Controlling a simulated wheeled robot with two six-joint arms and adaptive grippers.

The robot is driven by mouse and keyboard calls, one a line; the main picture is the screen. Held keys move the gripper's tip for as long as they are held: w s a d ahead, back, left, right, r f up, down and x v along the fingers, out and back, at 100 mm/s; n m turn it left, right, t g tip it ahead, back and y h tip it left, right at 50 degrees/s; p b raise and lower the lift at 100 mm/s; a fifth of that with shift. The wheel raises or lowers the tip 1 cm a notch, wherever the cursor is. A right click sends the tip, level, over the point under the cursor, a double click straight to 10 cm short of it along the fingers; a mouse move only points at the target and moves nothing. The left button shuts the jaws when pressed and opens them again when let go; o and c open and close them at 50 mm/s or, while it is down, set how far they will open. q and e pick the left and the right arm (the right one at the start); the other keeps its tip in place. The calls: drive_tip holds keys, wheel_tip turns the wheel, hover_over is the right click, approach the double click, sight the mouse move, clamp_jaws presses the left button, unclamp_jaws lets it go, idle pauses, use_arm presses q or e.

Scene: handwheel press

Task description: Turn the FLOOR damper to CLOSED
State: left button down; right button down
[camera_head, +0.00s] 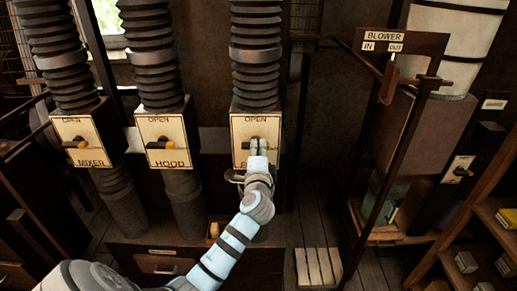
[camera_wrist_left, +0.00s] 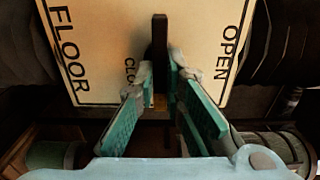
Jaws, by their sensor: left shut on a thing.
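The FLOOR damper's cream plate (camera_head: 240,128) is at the bottom of the third hose from the left, with OPEN at its top edge. My left gripper (camera_head: 258,146) is in front of it and hides much of its lower part and the handle. In the left wrist view, the plate (camera_wrist_left: 110,60) reads FLOOR on the left, OPEN on the right, and part of CLOSED beside the handle. The black handle (camera_wrist_left: 159,45) has a yellow part between my left fingers (camera_wrist_left: 161,95), which are shut on it. The handle lies crosswise to the FLOOR-to-OPEN direction. My right gripper is not in view.
MIXER (camera_head: 90,128) and HOOD (camera_head: 162,128) damper boxes stand to the left. A BLOWER frame (camera_head: 427,42) with a hanging lever is at right, and shelves (camera_head: 490,215) fill the right edge. A wooden drawer unit (camera_head: 160,262) lies below.

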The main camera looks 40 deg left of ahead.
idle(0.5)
use_arm(q)
drive_tip(key=c, duration=1.7)
unclamp_jaws()
drive_tip(key=shift+d, duration=0.1)
drive_tip(key=v, duration=1.2)
drive_tip(key=shift+w, duration=0.1)
